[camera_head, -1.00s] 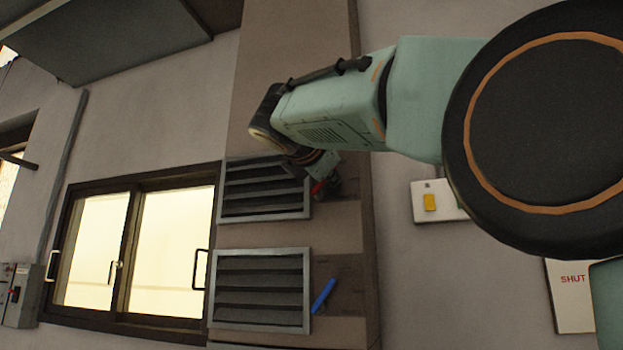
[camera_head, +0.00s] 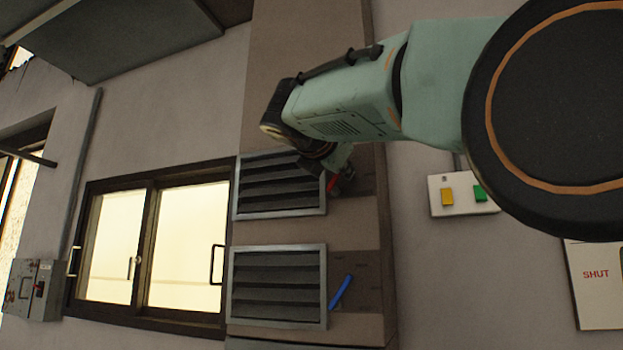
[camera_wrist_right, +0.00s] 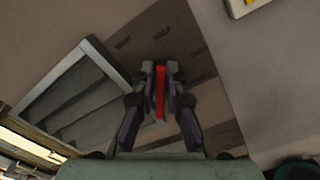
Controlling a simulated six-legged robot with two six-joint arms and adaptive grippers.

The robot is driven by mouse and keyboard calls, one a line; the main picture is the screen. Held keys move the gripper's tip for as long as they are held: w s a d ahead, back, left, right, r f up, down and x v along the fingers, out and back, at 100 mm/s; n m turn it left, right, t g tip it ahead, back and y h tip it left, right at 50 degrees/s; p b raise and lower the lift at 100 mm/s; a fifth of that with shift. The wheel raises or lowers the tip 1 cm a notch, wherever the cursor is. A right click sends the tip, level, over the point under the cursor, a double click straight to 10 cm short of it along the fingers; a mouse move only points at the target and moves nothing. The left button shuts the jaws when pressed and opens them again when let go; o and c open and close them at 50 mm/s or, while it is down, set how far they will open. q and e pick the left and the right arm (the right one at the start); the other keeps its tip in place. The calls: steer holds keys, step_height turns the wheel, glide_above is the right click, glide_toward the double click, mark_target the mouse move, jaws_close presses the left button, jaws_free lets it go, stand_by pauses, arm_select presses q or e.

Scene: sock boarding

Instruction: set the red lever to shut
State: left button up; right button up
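The red lever (camera_head: 332,183) is beside the upper vent on the brown panel, mostly covered by my right gripper in the head view. In the right wrist view the red lever (camera_wrist_right: 160,92) lies between the two fingers of my right gripper (camera_wrist_right: 161,78), pointing along them. The fingers are close against both its sides and look shut on it. The right gripper (camera_head: 343,180) is at the lever in the head view. My left gripper is not in view.
A blue lever (camera_head: 341,292) sits beside the lower vent (camera_head: 278,286). The upper vent (camera_head: 240,190) is just left of my gripper. A switch box (camera_head: 435,195) with yellow and green buttons and a SHUT sign (camera_head: 596,300) are on the wall to the right.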

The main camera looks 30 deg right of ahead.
steer(key=o, duration=0.3)
steer(key=shift+f, duration=0.1)
